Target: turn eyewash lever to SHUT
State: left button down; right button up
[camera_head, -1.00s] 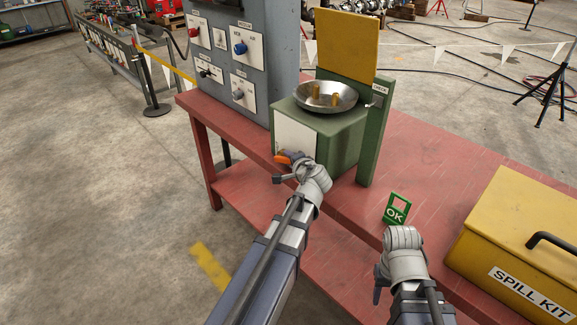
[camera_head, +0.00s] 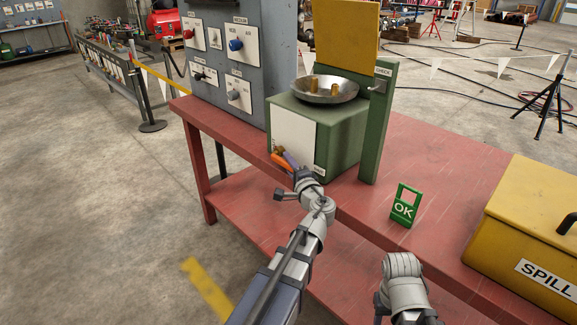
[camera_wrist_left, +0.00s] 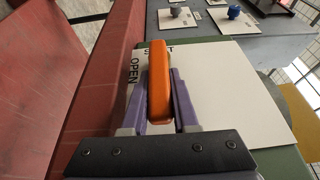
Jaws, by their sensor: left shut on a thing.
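The eyewash stand is a green box (camera_head: 345,140) with a steel bowl (camera_head: 327,90) on top and a white front plate (camera_head: 294,136). Its orange lever (camera_head: 281,160) is low on the plate; it also shows in the left wrist view (camera_wrist_left: 159,85). My left gripper (camera_head: 289,160) is shut on the lever, with a purple finger along each side. In the wrist view the lever's far end covers the middle letters of the SHUT label (camera_wrist_left: 149,51). The OPEN label (camera_wrist_left: 135,67) is just left of the lever. My right gripper (camera_head: 379,303) hangs in front of the bench, its fingers barely visible.
The red bench (camera_head: 350,198) carries a green OK sign (camera_head: 404,206) and a yellow spill kit box (camera_head: 530,225) at right. A grey panel with knobs (camera_head: 236,45) stands left of the eyewash. The bench top between the eyewash and the spill kit is mostly clear.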

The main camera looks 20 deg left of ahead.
pick_arm(q)
jog(key=c, duration=0.7)
grip_release()
jog(key=v, duration=0.8)
jog(key=shift+a, duration=0.1)
jog(key=shift+f, duration=0.1)
